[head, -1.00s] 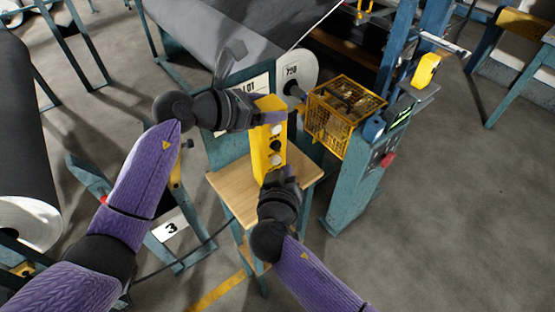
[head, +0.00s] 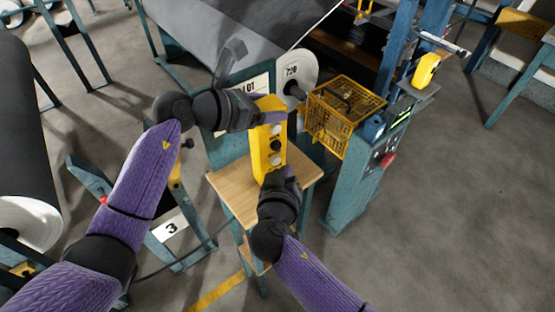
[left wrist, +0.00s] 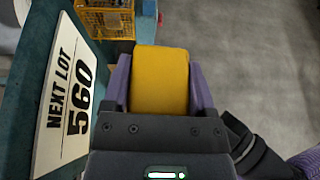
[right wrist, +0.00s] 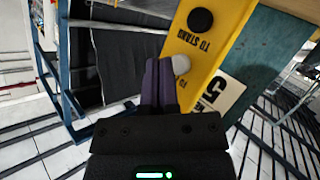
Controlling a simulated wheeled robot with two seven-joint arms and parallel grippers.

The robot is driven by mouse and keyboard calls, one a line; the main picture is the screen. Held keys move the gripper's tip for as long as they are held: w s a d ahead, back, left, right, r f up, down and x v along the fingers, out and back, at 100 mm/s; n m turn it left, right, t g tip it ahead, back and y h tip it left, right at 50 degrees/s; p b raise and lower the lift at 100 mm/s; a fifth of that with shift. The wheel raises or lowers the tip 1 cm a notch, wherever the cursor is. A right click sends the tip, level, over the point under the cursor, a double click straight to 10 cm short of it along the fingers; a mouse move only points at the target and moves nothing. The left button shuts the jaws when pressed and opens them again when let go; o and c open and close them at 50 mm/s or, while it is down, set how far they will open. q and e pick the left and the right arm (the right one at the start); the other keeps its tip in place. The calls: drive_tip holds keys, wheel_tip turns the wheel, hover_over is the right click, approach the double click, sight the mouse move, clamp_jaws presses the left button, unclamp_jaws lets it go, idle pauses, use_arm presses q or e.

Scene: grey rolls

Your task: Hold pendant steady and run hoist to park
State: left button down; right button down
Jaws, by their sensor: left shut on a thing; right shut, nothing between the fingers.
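The yellow pendant (head: 262,150) stands upright in the head view, with a black button between white buttons on its face. My left gripper (head: 270,108) is shut around its upper end; the left wrist view shows the pendant (left wrist: 160,75) between both fingers. My right gripper (head: 280,170) is shut and empty at the pendant's lower part. In the right wrist view its fingertips (right wrist: 161,62) are right beside a white button (right wrist: 181,64); I cannot tell whether they touch. The black button (right wrist: 200,20) there has "TO STAND" printed by it. The hoist cannot be made out.
A small wooden-topped stand (head: 231,190) is below the pendant. A yellow wire basket (head: 340,118) and a blue post with a red button (head: 388,159) are to the right. A grey roll marked 720 (head: 292,72) lies behind. Open floor (head: 460,210) is at right.

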drive_tip(key=shift+w+a, duration=0.2)
drive_tip(key=shift+w, duration=0.2)
